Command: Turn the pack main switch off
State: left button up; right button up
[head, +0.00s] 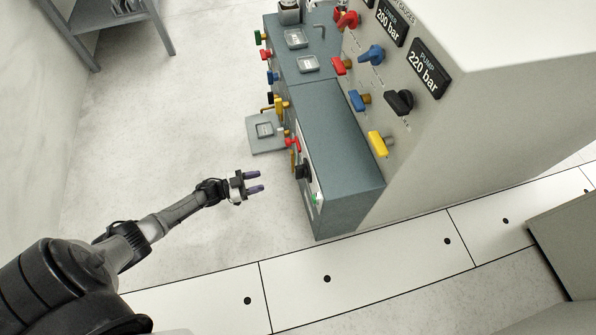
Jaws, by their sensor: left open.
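A black rotary knob (303,171) sits on a pale plate on the front face of the grey-blue cabinet, with a small green part (315,198) near it. It looks like the pack main switch, but its label and setting are too small to read. My left gripper (258,182) is open and empty, left of the knob and apart from it, with its two fingers pointing right towards the cabinet front. My right gripper is not in view.
Red and yellow handles (292,144) stick out just beyond the knob. A grey plate (265,147) juts out there too. The tall panel (400,130) carries coloured valves and displays reading 200 bar and 220 bar. A metal shelf (110,15) stands far left. The floor around my gripper is clear.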

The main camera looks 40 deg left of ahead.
aim_at(300, 172)
pick_arm(q)
jog(key=shift+h, duration=0.4)
jog(key=shift+r+b+x, duration=0.15)
jog(key=shift+b+x, duration=1)
jog(key=shift+x, duration=2.35)
jog(key=shift+r+b+x, duration=0.2)
jog(key=shift+b+x, duration=0.9)
jog(key=shift+x, duration=2.4)
jog(key=shift+s+d, duration=0.1)
jog(key=shift+c, duration=0.4)
grip_shut()
